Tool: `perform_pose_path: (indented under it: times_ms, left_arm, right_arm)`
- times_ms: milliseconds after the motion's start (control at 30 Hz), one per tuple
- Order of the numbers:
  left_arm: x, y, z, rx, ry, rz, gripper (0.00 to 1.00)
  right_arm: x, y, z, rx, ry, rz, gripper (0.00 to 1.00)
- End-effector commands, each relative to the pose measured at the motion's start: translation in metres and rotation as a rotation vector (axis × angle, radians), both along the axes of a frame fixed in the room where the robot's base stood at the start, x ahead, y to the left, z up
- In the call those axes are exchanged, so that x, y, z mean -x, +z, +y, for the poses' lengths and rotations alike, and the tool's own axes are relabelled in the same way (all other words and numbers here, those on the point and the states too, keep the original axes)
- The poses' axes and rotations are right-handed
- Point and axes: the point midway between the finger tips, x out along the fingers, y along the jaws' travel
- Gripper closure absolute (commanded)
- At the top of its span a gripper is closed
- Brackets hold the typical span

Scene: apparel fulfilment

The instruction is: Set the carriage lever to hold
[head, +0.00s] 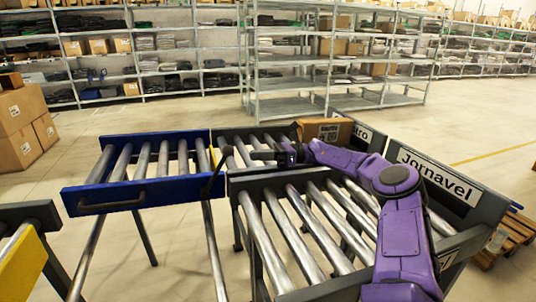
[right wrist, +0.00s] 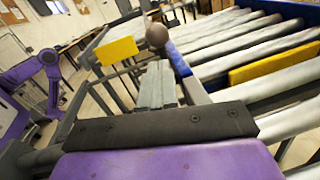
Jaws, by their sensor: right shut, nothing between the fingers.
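The carriage is a blue-sided roller section (head: 75,201) at the left of the head view, with a dark handle on its front. A dark lever (head: 214,178) stands tilted at its right end, its round knob (head: 227,151) up and to the right. The knob also shows in the right wrist view (right wrist: 157,36), just past my fingertips. My right gripper (head: 254,155) is shut and empty, pointing left toward the knob. In the right wrist view its grey fingers (right wrist: 158,68) lie together; whether they touch the lever is unclear. No hold marking is readable. My left gripper is not in view.
Grey roller lanes with a "Jornavel" sign (head: 439,177) lie under and beside my right arm. A cardboard box (head: 326,131) sits on the lane behind my wrist. Another conveyor with a yellow plate (head: 22,268) is at front left. Shelves stand behind open floor.

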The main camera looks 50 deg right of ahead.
Motion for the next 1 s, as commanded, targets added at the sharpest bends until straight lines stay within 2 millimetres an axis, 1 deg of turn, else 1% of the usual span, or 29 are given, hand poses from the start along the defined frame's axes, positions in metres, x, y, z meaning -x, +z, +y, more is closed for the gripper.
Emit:
perform_pose_path:
  times_ms: [33, 100, 267, 600, 633, 733, 867, 967, 1000]
  left_arm:
    - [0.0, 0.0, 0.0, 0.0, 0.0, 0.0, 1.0]
    - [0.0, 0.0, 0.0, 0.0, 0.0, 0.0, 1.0]
    - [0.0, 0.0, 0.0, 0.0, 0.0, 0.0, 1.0]
    - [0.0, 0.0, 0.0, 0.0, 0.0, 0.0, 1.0]
    - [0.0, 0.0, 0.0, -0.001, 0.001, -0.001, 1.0]
    - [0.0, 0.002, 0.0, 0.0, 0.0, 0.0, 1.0]
    - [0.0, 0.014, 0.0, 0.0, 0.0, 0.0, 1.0]
    - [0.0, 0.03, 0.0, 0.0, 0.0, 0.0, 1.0]
    - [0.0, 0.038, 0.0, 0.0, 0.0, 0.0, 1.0]
  right_arm:
    - [-0.006, 0.001, 0.009, 0.0, 0.002, 0.001, 1.0]
    - [-0.013, 0.001, 0.018, 0.0, 0.001, 0.001, 1.0]
    - [-0.024, 0.002, 0.032, 0.001, 0.0, 0.001, 1.0]
    - [-0.027, 0.002, 0.036, -0.001, -0.002, 0.0, 1.0]
    - [-0.027, 0.002, 0.031, 0.0, -0.003, 0.0, 1.0]
    - [-0.027, 0.004, 0.035, 0.002, -0.001, 0.002, 1.0]
    - [-0.028, 0.011, 0.038, 0.022, 0.0, 0.011, 1.0]
    - [-0.03, 0.02, 0.042, 0.054, 0.0, 0.029, 1.0]
    - [-0.031, 0.024, 0.045, 0.072, 0.001, 0.038, 1.0]
